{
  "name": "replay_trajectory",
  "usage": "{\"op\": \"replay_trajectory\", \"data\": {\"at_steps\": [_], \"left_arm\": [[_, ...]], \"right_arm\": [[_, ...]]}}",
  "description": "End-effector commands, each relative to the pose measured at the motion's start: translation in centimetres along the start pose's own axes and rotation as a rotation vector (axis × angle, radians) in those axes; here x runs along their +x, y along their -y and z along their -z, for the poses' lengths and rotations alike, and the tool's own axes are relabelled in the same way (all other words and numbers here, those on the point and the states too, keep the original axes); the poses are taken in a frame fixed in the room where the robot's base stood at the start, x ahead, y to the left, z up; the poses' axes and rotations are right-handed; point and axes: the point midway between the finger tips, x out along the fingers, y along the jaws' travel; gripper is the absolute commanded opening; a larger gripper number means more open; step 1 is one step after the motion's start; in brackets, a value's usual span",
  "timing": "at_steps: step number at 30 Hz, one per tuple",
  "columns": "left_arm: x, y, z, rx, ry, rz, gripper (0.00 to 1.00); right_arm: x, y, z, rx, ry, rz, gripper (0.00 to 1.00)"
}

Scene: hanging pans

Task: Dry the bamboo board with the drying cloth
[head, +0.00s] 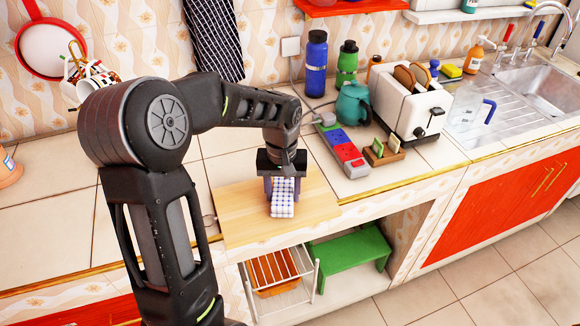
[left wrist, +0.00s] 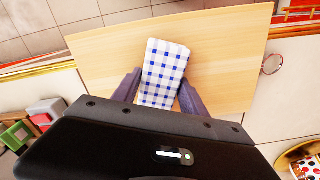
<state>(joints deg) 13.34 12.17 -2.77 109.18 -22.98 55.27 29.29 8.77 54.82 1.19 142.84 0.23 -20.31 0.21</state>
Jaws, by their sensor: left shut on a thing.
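The bamboo board (head: 238,212) is a pale wooden rectangle lying on the tiled counter near its front edge. It also fills much of the left wrist view (left wrist: 225,45). The drying cloth (head: 282,207) is white with blue checks and is folded into a small block. My left gripper (head: 282,186) is over the middle of the board, pointing down, shut on the cloth. In the left wrist view the cloth (left wrist: 164,72) sits between the two fingers, over the board. I cannot tell whether the cloth touches the board. My right gripper is not in view.
A power strip (head: 340,146), a small wooden holder (head: 383,152), a teal kettle (head: 353,103) and a toaster (head: 410,105) stand to the board's right. The sink (head: 535,90) is at far right. A green stool (head: 350,250) stands below the counter.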

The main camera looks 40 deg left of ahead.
Motion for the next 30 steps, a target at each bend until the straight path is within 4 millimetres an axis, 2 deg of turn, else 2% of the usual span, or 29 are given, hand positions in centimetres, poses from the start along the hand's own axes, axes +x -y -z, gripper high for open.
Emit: {"op": "replay_trajectory", "data": {"at_steps": [1,4,21,30], "left_arm": [[-1.7,-0.1,0.2,0.001,-0.005,-0.003,0.11],[-4.0,0.0,0.2,0.003,-0.004,-0.003,0.11],[-8.6,0.3,0.7,0.006,-0.002,-0.001,0.11],[-8.8,0.3,0.8,0.006,-0.002,-0.001,0.11]], "right_arm": [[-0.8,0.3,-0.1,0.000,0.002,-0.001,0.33],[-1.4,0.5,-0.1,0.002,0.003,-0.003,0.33],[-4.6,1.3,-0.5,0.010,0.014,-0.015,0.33],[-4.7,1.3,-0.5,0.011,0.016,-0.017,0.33]]}}
